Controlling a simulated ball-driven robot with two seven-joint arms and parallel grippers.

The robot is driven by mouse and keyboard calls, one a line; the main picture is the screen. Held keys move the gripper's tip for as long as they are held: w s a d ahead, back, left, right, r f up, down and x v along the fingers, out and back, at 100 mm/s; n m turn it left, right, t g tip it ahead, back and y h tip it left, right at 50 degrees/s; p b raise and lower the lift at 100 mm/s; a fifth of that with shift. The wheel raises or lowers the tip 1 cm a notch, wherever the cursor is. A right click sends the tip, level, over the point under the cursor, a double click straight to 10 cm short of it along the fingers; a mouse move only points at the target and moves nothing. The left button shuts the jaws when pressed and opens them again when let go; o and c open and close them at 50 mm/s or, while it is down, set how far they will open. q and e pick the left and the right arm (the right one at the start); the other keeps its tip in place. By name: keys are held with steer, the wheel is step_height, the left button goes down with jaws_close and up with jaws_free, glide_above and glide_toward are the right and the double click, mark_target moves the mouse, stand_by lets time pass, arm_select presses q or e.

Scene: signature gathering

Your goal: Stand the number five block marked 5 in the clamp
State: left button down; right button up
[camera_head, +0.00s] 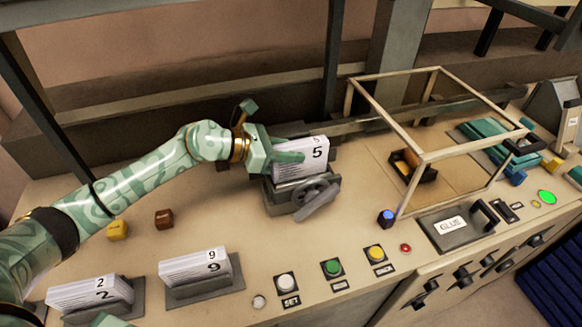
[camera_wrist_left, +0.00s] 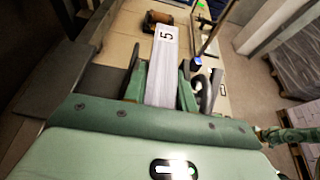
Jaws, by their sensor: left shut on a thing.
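The number five block (camera_head: 302,157) is a white stack of sheets with a black 5 on its top and end. It stands upright at the grey clamp (camera_head: 287,198), which has a round wheel and a lever in front. Its lower edge is at the clamp's jaws; I cannot tell whether it rests fully on the bottom. My left gripper (camera_head: 285,158) is shut on the block from the left. In the left wrist view the block (camera_wrist_left: 163,75) lies between the two green fingers. My right gripper cannot be made out.
Blocks marked 2 (camera_head: 82,294) and 9 (camera_head: 196,269) stand in grey holders at the front left. Yellow (camera_head: 117,230) and brown (camera_head: 164,219) small blocks lie behind them. A pale open frame (camera_head: 424,156) stands right of the clamp. Several buttons line the front edge.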

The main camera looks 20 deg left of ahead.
arm_select(q)
steer(key=f+b, duration=0.3)
steer(key=f, duration=0.1)
steer(key=shift+w+d, duration=0.1)
steer(key=shift+w, duration=0.15)
steer(key=shift+r, duration=0.15)
steer(key=c, duration=1.1)
jaws_free()
steer(key=shift+s+a+r, duration=0.1)
steer(key=shift+s+a, duration=0.05)
steer(key=shift+a, duration=0.1)
steer(key=b+v, duration=0.1)
steer(key=v, duration=1)
steer(key=shift+s+a+r, duration=0.1)
steer(key=shift+s+a, duration=0.05)
steer(key=shift+a, duration=0.05)
